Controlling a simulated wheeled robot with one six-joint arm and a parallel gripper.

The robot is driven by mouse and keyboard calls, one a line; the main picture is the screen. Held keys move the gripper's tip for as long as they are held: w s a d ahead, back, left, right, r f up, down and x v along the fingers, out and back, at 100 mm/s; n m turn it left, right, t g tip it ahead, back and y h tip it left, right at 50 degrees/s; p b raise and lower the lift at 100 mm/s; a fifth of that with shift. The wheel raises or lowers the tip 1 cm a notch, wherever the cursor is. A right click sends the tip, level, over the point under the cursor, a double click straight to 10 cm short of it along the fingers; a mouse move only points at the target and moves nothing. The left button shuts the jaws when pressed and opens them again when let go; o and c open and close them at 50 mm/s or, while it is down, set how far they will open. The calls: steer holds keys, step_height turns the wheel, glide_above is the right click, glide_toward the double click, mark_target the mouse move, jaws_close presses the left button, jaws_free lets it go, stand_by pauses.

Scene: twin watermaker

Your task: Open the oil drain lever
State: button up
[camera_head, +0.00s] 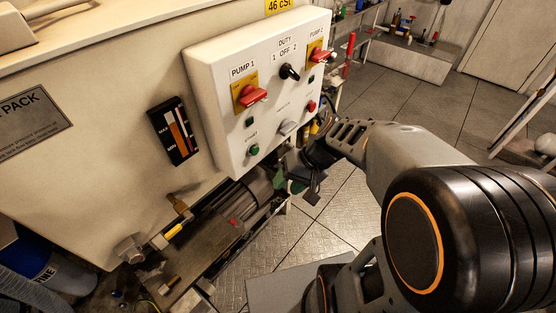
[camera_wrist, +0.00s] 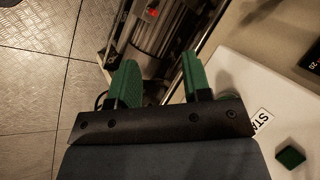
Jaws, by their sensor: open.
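A small lever with a yellow grip (camera_head: 172,231) sits low on the front of the beige tank, beside a brass fitting (camera_head: 179,204); it looks like the oil drain lever. It is not clearly visible in the wrist view. My gripper (camera_wrist: 160,82) has two green fingers, spread apart with nothing between them. In the camera_head view my gripper (camera_head: 296,184) is partly hidden behind the control box edge and my arm. It is right of the yellow lever and well apart from it.
The white control box (camera_head: 215,130) with red switches juts from the tank; its face (camera_wrist: 240,95) is close beside my gripper. A blue drum (camera_head: 60,270) is at lower left.

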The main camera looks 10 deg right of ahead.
steer(key=w+f+m+t+y+b, duration=0.2)
steer(key=w+f+y+b, duration=0.3)
steer(key=f, duration=0.3)
steer(key=m+t+b, duration=0.5)
steer(key=m+t, duration=0.2)
steer(key=t, duration=0.4)
glide_toward(279, 149)
steer(key=shift+t+h, duration=0.5)
steer(key=shift+h, duration=0.1)
steer(key=x, duration=0.8)
steer(key=shift+s+a, duration=0.3)
steer(key=shift+a, duration=0.1)
steer(key=shift+w+a, duration=0.25)
steer(key=shift+w, duration=0.15)
jaws_close()
